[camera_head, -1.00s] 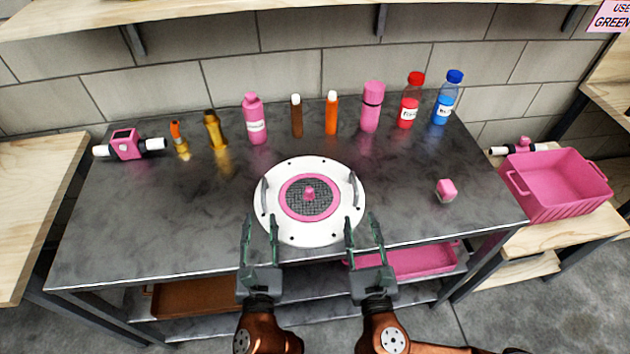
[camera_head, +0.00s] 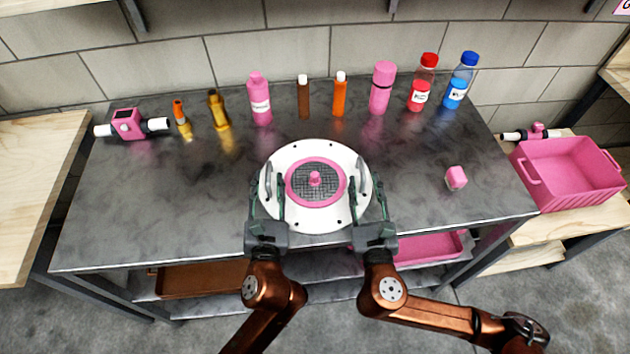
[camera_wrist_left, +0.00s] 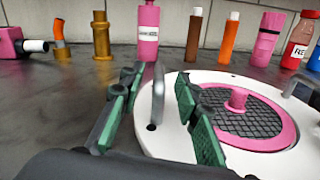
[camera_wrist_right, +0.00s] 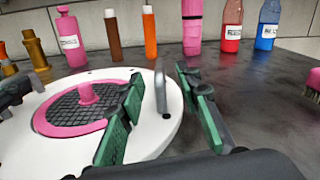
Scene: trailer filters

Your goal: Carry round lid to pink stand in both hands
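The round white lid (camera_head: 318,218) lies on the dark table near its front middle. It has a pink ring, a dark mesh centre with a pink knob (camera_head: 315,178), and a grey handle on each side. My left gripper (camera_head: 266,200) is open, with its fingers on either side of the left handle (camera_wrist_left: 158,95). My right gripper (camera_head: 368,197) is open, with its fingers on either side of the right handle (camera_wrist_right: 161,88). Neither gripper visibly closes on a handle. I cannot make out a pink stand; whatever lies under the lid is hidden.
Several bottles, including a pink bottle (camera_head: 260,103) and a blue-capped bottle (camera_head: 460,82), stand along the back of the table. A pink device (camera_head: 127,124) sits at the left. A pink crate (camera_head: 570,178) stands on the right bench.

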